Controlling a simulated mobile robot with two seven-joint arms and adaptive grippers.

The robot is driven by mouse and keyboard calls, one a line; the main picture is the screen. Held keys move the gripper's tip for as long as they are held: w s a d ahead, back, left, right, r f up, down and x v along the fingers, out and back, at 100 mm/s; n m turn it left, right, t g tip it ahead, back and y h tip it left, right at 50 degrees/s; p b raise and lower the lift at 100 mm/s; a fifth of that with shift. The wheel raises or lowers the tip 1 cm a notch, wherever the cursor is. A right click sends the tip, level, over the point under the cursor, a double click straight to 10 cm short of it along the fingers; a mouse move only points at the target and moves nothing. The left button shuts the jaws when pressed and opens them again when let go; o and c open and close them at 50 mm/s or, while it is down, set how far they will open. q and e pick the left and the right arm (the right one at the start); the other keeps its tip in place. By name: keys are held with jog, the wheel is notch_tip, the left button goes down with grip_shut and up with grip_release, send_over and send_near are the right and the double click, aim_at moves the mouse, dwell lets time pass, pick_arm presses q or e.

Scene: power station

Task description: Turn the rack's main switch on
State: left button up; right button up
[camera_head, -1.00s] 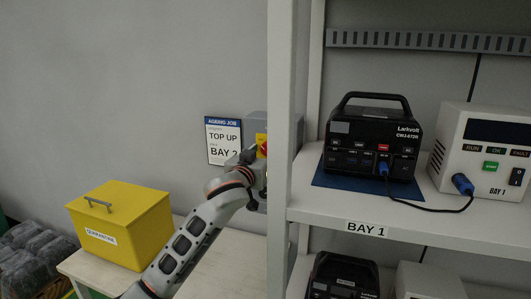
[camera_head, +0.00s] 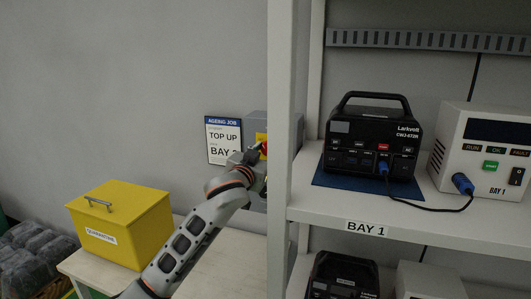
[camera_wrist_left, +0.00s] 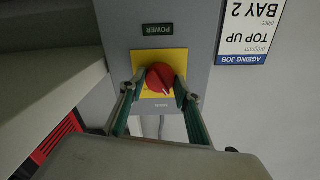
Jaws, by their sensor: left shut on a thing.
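The main switch is a red rotary knob (camera_wrist_left: 160,78) on a yellow plate (camera_wrist_left: 146,60), set on a grey box (camera_head: 285,125) on the wall left of the rack. In the left wrist view, which is upside down, the knob has a pale mark near its lower edge. My left gripper (camera_wrist_left: 160,92) is shut on the knob, with one finger on each side. In the head view the knob (camera_head: 264,147) shows just beyond my left gripper (camera_head: 257,155), which partly hides the plate. My right gripper is not in view.
The rack's white upright (camera_head: 281,200) stands close to the right of my left wrist. A yellow box (camera_head: 125,235) sits on the pale table (camera_head: 215,265). A sign (camera_head: 223,140) hangs left of the switch. A black power unit (camera_head: 370,145) and white tester (camera_head: 490,135) stand on the shelf.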

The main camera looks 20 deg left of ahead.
pick_arm(q)
jog(key=m, duration=0.3)
jog(key=shift+m, duration=0.4)
jog(key=m, duration=0.3)
jog(key=shift+m, duration=0.3)
jog(key=m, duration=0.3)
jog(key=shift+m, duration=2.4)
jog(key=o, duration=1.1)
jog(key=shift+s, duration=0.1)
jog(key=s, duration=1.1)
jog(key=shift+s+a, duration=0.2)
jog(key=shift+s, duration=0.2)
